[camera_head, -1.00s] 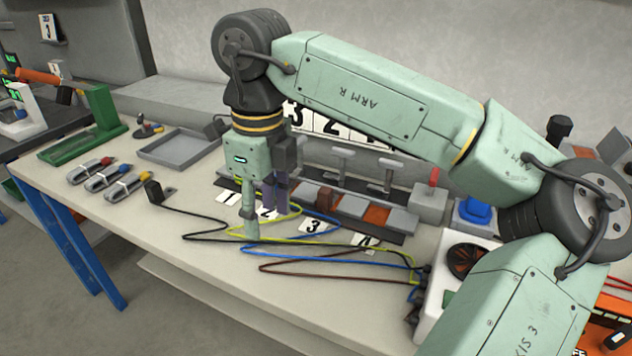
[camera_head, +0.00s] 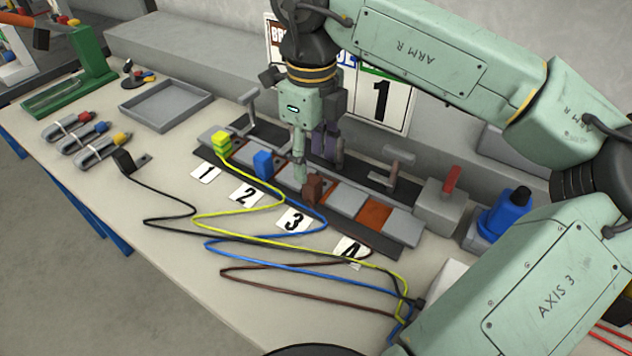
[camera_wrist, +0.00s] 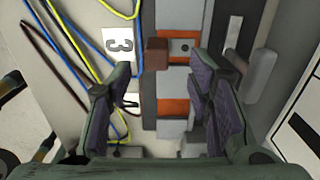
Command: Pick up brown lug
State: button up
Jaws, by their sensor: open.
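The brown lug (camera_head: 313,188) is a small brown block on the terminal rail behind the card marked 3, with a brown cable on the bench in front. In the wrist view the brown lug (camera_wrist: 156,50) lies ahead of my fingertips, between their lines and nearer the left one. My gripper (camera_head: 316,166) points down just behind and above the lug in the head view. Its two fingers (camera_wrist: 167,72) are apart with nothing between them. Whether a finger touches the lug, I cannot tell.
A blue lug (camera_head: 263,163) and a yellow-green lug (camera_head: 221,143) stand on the rail to the left. A black lug (camera_head: 123,160) lies on the bench. Lever handles (camera_head: 392,172) rise behind the rail. A grey tray (camera_head: 134,114) is at the back left. Cables cross the front bench.

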aim_at(313, 179)
jog(key=shift+s+f+p, duration=0.2)
jog(key=shift+f+p, duration=0.6)
jog(key=shift+f, duration=2.65)
jog(key=shift+c, duration=0.6)
jog(key=c, duration=1)
